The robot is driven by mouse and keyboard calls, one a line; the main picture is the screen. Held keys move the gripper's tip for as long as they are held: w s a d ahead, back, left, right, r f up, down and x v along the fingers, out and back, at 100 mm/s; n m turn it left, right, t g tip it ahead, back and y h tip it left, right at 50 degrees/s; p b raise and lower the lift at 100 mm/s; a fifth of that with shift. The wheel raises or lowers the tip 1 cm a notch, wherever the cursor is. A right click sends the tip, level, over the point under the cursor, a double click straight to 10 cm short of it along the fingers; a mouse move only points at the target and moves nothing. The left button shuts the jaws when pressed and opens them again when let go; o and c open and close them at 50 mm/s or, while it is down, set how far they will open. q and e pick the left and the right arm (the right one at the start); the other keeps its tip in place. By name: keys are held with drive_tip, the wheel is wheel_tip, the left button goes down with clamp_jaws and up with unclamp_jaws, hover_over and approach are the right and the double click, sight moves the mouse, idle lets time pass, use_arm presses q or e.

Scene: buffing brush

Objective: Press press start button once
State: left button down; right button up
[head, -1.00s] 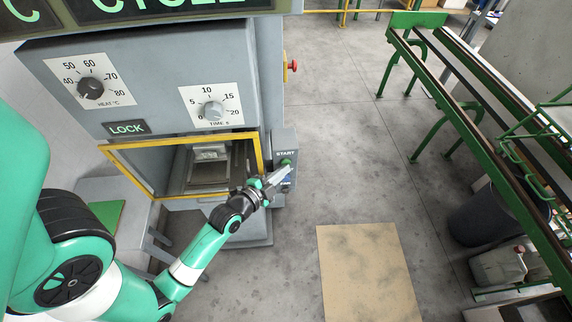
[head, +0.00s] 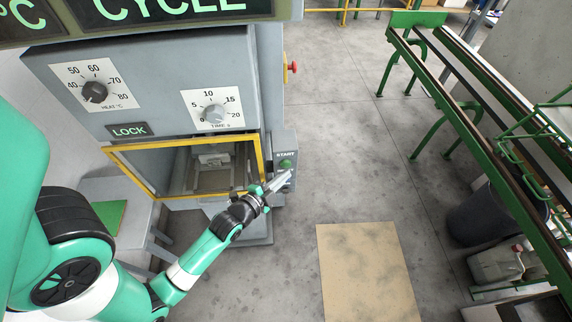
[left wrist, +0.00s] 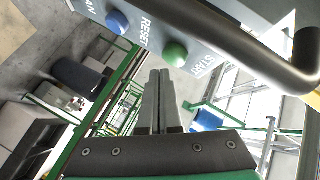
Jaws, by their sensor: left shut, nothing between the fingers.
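The green START button (head: 286,164) is on the grey control box at the right side of the press front. In the left wrist view, the green button (left wrist: 175,53) sits beside the START label, with a blue button (left wrist: 117,21) near the RESET label. My left gripper (head: 288,175) is shut and empty, its fingertips just below the green button in the head view. In the left wrist view, the closed fingertips (left wrist: 160,74) point toward the panel close to the green button; whether they touch it cannot be told. My right gripper is not in view.
The press has a heat dial (head: 95,92), a time dial (head: 214,113) and a yellow-framed opening (head: 262,158). A dark curved handle (left wrist: 220,40) crosses near the panel in the left wrist view. A tan mat (head: 368,270) lies on open floor to the right.

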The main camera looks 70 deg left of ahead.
use_arm(q)
drive_tip(key=shift+d, duration=0.1)
drive_tip(key=d+b, duration=0.1)
drive_tip(key=d, duration=0.1)
drive_tip(key=s+d+b, duration=0.1)
drive_tip(key=d+b, duration=0.1)
drive_tip(key=shift+d, duration=0.35)
idle(0.7)
